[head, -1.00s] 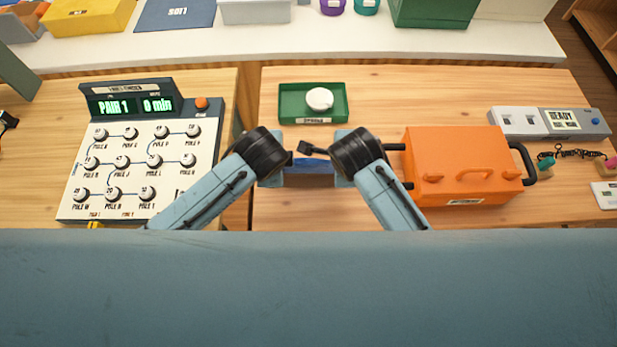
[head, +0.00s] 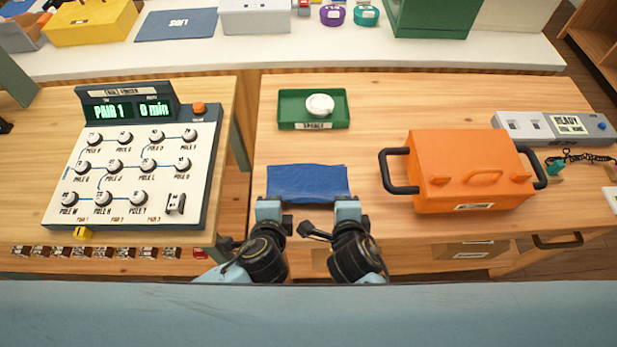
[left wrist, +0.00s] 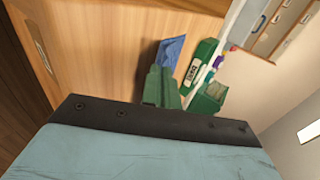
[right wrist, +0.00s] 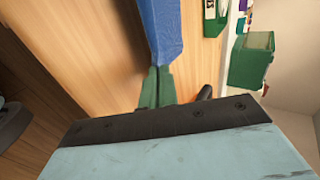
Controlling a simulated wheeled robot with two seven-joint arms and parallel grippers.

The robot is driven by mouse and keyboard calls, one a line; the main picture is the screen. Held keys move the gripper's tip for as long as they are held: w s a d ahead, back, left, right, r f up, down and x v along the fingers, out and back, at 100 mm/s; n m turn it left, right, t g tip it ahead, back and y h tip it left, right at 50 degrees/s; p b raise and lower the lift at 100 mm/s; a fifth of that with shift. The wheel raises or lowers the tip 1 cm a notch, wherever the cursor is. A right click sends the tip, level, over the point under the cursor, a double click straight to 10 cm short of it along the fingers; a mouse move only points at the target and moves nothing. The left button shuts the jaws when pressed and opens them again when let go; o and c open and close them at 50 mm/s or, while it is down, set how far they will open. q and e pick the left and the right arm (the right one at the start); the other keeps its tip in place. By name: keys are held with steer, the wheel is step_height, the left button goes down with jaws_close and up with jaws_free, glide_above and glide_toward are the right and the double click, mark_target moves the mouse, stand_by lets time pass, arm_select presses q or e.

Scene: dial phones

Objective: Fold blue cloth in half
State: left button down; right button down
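The blue cloth (head: 307,182) lies on the right-hand wooden table as a flat, wide rectangle, close to the near side. My left gripper (head: 270,206) is at its near left corner and my right gripper (head: 346,208) at its near right corner. In the left wrist view the green fingers (left wrist: 161,86) are together, with the cloth (left wrist: 172,51) running out from their tips. In the right wrist view the fingers (right wrist: 156,86) are also together, with the cloth (right wrist: 163,30) at their tips. The exact grip on the edge is small and partly hidden.
A green tray (head: 286,110) with a white round item (head: 320,105) stands behind the cloth. An orange case (head: 467,170) stands to the right, its black handle near my right gripper. A panel with knobs (head: 140,160) is on the left table, across a gap.

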arm_select(q)
steer(key=c, duration=1.3)
jaws_free()
arm_select(e)
steer(key=c, duration=1.3)
jaws_free()
arm_select(q)
steer(key=shift+s+r, duration=0.1)
arm_select(e)
steer(key=shift+r, duration=0.1)
arm_select(q)
steer(key=s+r, duration=0.2)
steer(key=r, duration=0.1)
steer(key=s+r, duration=0.2)
steer(key=r, duration=0.1)
steer(key=s+r, duration=0.2)
steer(key=shift+r, duration=0.4)
arm_select(e)
steer(key=s+r, duration=0.2)
steer(key=r, duration=0.1)
steer(key=s+r, duration=0.2)
steer(key=r, duration=0.1)
steer(key=s+r, duration=0.2)
steer(key=shift+r, duration=0.4)
steer(key=shift+s+a, duration=0.1)
arm_select(q)
steer(key=shift+w, duration=0.1)
